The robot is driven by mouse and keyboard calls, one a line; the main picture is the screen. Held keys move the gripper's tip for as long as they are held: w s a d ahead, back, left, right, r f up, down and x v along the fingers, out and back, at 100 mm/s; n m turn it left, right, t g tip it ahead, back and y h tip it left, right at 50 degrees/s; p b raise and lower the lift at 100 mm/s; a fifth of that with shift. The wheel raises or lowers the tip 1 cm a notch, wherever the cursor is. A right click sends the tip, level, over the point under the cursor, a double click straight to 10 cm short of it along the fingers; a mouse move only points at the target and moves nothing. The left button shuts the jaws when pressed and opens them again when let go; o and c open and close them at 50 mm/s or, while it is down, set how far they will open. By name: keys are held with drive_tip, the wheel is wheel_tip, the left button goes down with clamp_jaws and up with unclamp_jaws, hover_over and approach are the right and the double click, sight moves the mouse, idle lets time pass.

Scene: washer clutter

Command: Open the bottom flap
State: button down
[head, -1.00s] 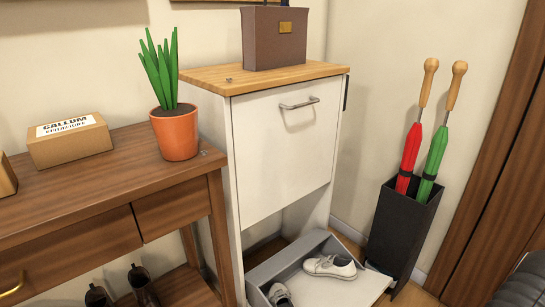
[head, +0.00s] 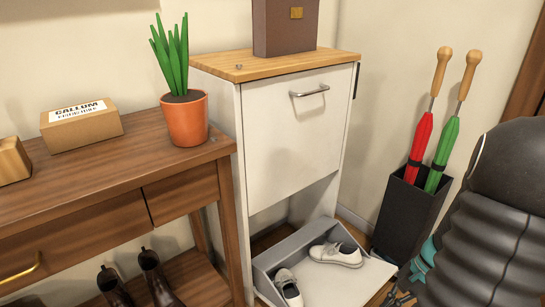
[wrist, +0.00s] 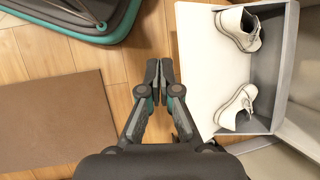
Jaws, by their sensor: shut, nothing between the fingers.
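The white shoe cabinet has an upper flap (head: 292,140) that is shut, with a metal handle (head: 309,91) near its top. The bottom flap (head: 352,283) is tilted far out and down, and its grey inner bin shows a pair of white shoes (head: 336,254). In the wrist view the bottom flap (wrist: 208,85) lies at the right with the shoes (wrist: 237,108) in its bin. My gripper (wrist: 158,68) is shut and empty, over the wooden floor just left of the flap's edge and apart from it. In the head view its fingertips are near the lower right.
A wooden console table (head: 110,165) with a potted plant (head: 186,118) and a box (head: 82,124) stands left of the cabinet. A black umbrella stand (head: 405,215) stands right of it. A brown mat (wrist: 52,118) lies on the floor.

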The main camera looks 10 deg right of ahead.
drive_tip(key=s+a+r+n+t+h, duration=0.1)
drive_tip(key=a+r+n+t+h, duration=0.1)
drive_tip(key=a+r+n, duration=0.4)
drive_tip(key=s+a+r+n+t+h+p, duration=0.1)
drive_tip(key=a+r+n, duration=0.5)
drive_tip(key=a+r, duration=0.7)
wheel_tip(320, 180, up, 5)
drive_tip(key=s+t+h, duration=0.1)
drive_tip(key=t+h, duration=0.1)
drive_tip(key=t, duration=0.1)
drive_tip(key=shift+s+f+h, duration=0.2)
drive_tip(key=shift+s+h, duration=0.1)
drive_tip(key=c, duration=1.5)
unclamp_jaws()
drive_tip(key=shift+a+n, duration=0.2)
drive_tip(key=shift+n, duration=0.1)
drive_tip(key=shift+c, duration=0.2)
drive_tip(key=shift+a, duration=0.1)
